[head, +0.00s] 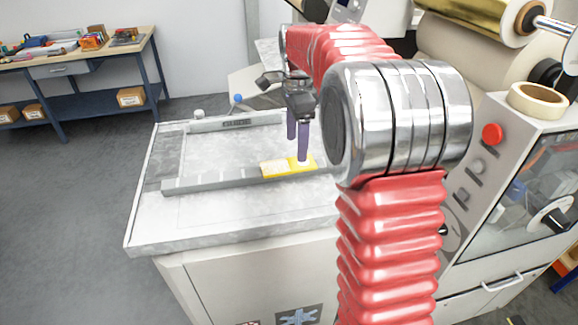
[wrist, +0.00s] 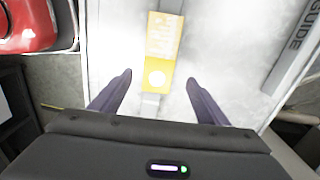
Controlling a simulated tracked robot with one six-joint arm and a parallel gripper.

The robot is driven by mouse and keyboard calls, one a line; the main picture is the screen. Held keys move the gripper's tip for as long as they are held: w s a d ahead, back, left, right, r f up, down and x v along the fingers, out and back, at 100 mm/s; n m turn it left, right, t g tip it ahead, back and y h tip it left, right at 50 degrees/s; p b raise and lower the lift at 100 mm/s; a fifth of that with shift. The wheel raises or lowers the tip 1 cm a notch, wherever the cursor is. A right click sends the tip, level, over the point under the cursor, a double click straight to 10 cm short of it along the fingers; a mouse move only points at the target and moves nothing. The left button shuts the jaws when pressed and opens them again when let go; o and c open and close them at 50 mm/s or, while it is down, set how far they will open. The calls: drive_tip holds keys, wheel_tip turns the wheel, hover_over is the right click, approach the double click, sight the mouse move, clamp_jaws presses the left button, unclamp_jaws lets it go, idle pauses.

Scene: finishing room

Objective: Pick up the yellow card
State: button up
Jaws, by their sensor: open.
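In the wrist view the fingers (wrist: 159,80) stand apart on either side, short of the card's near end. I cannot tell the exact height of the fingertips above it.
A grey guide bar (head: 237,122) runs along the far side of the bed, and a blue-knobbed lever (head: 238,98) stands behind it. The machine housing with a red button (head: 492,134) and a tape roll (head: 538,100) rises at right. A cluttered workbench (head: 75,55) stands far left.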

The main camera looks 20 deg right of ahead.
sight(295, 163)
drive_tip(key=shift+s+a+f, duration=0.1)
drive_tip(key=shift+a+f, duration=0.05)
drive_tip(key=shift+f, duration=1.15)
drive_tip(key=shift+a+f, duration=0.1)
drive_tip(key=shift+f, duration=1.2)
drive_tip(key=shift+c, duration=0.5)
drive_tip(key=c, duration=1)
wheel_tip(295, 163, up, 18)
drive_tip(key=shift+r, duration=0.1)
